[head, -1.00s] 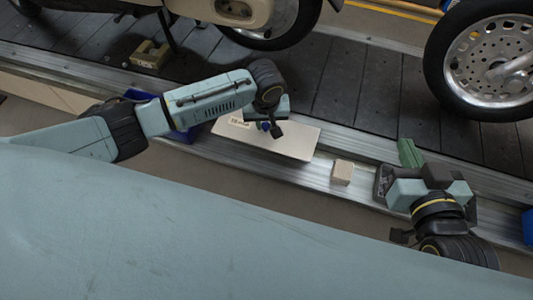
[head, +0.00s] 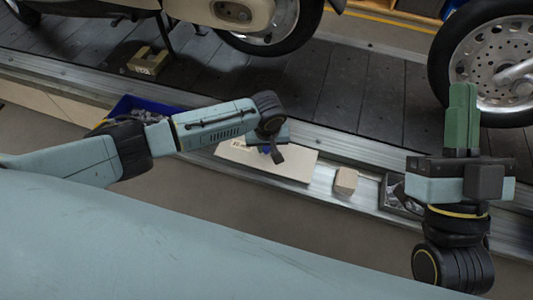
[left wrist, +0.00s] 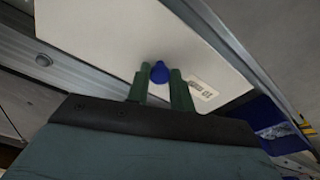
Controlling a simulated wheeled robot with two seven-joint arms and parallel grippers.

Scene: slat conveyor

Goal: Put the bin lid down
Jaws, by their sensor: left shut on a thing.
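The bin lid (head: 290,164) is a flat, cream-white panel with a blue knob and a small printed label. It lies roughly level at the metal side rail, left of the small block; I cannot tell whether it touches the rail. My left gripper (head: 268,148) is over it, shut on the knob. In the left wrist view the green fingers (left wrist: 160,90) stand on both sides of the blue knob (left wrist: 159,72), with the lid (left wrist: 110,35) beyond. My right gripper (head: 463,90) is at the right, green fingers together and pointing away from me, with nothing in them.
A blue bin (head: 125,106) with grey contents stands at the left, partly behind my left arm. A small beige block (head: 346,180) and a dark tray (head: 392,196) sit on the rail (head: 365,203). Motorbike wheels (head: 490,75) stand on the slat conveyor (head: 345,90).

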